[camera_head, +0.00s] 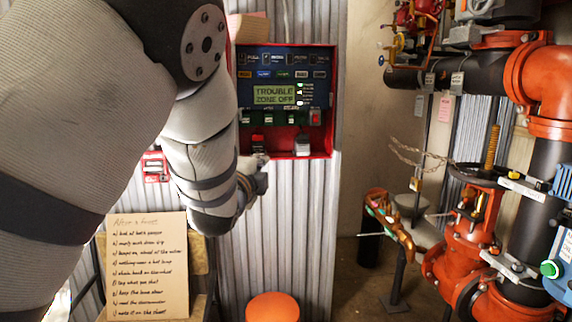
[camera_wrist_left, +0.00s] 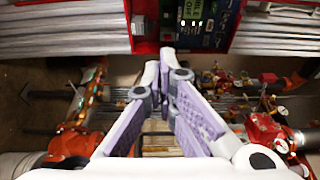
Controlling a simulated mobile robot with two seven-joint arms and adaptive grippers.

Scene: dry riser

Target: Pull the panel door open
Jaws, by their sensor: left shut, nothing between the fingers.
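The red-framed panel (camera_head: 327,95) hangs on the ribbed wall, with a blue face, a lit display reading "TROUBLE ZONE OFF" and a recessed lower row of switches. No door covers this face. A narrow red edge (camera_head: 231,70) shows at its left, partly behind my arm; I cannot tell if it is the door. My left gripper (camera_head: 262,160) is at the panel's lower left edge, partly hidden by its own wrist. In the left wrist view the gripper's fingers (camera_wrist_left: 167,62) are shut and empty, pointing at the red panel (camera_wrist_left: 145,45). I cannot tell if they touch it. My right gripper is out of view.
A handwritten notice (camera_head: 148,265) stands at the lower left. An orange round-topped object (camera_head: 273,307) stands below the panel. Red valves and dark pipes (camera_head: 475,235) fill the right side. A small red wall box (camera_head: 155,167) is left of my forearm.

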